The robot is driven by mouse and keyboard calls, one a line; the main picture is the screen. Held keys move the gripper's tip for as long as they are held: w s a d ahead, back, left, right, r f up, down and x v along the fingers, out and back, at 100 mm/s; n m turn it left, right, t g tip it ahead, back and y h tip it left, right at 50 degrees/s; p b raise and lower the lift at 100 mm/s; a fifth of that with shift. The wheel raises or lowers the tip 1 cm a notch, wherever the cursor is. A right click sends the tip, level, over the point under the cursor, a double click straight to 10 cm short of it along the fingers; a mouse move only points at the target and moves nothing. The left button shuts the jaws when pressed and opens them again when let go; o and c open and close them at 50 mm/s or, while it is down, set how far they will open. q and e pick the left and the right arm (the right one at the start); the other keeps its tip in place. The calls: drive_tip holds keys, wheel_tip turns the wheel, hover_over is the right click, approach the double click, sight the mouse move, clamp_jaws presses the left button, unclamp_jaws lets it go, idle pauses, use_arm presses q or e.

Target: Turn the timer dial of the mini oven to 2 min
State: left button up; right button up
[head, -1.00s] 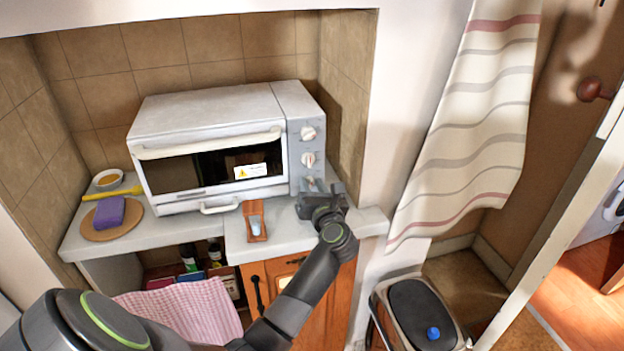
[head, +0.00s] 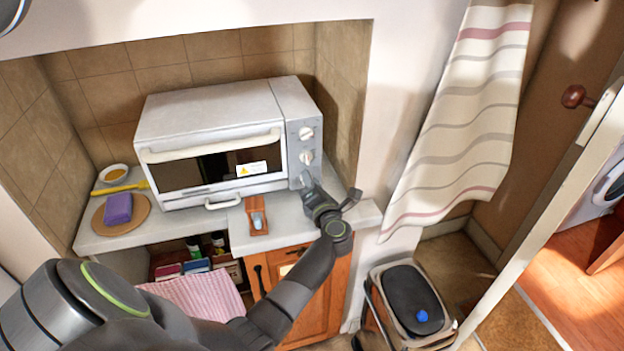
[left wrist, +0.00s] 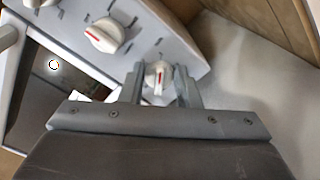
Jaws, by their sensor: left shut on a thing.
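The white mini oven (head: 210,118) stands on the counter in the tiled niche, its door closed. Its grey control panel (head: 302,134) on the right side carries three white knobs in a column. The lowest knob, the timer dial (left wrist: 158,75), sits between the fingertips of my left gripper (left wrist: 160,88), which is shut on it. Its red mark is visible in the left wrist view. The middle knob (left wrist: 108,34) is clear of the fingers. In the head view my left gripper (head: 307,186) covers the lowest knob. My right gripper is not in view.
A small wooden holder (head: 256,216) stands on the counter left of my gripper. A purple sponge (head: 118,208) on a round board and a small bowl (head: 114,174) are at the left. A striped curtain (head: 455,130) and a bin (head: 408,300) are at the right.

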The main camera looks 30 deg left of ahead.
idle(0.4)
use_arm(q)
drive_tip(key=o, duration=1)
drive_tip(key=shift+c, duration=0.2)
